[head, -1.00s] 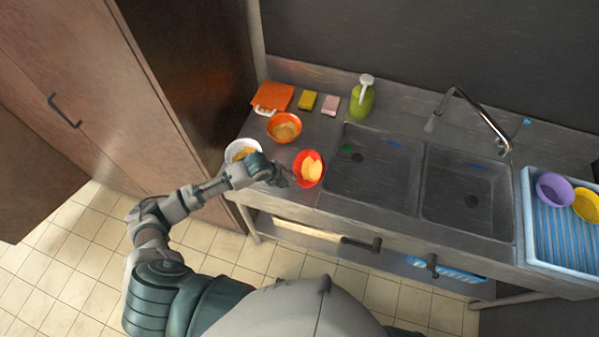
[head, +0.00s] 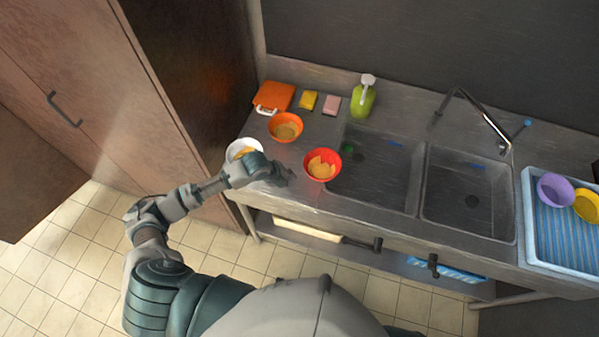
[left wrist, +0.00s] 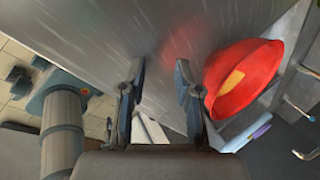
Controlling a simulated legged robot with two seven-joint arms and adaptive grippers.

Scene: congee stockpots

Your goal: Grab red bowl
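The red bowl (head: 333,158) stands on the steel counter, just left of the left sink basin, with orange-yellow food inside. In the left wrist view the red bowl (left wrist: 250,85) is to the right of the right-hand finger, outside the space between the fingers. My left gripper (head: 286,174) is low over the counter to the left of the bowl, with a small gap in the head view. In the left wrist view the left gripper (left wrist: 158,82) has its two fingers apart with nothing between them. My right gripper is not in view.
An orange bowl (head: 286,127) stands behind, and a white bowl (head: 240,148) is partly hidden behind my left arm. A green soap bottle (head: 364,98), sponges and an orange board (head: 274,95) are at the back. The sink (head: 375,175) opens right of the red bowl.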

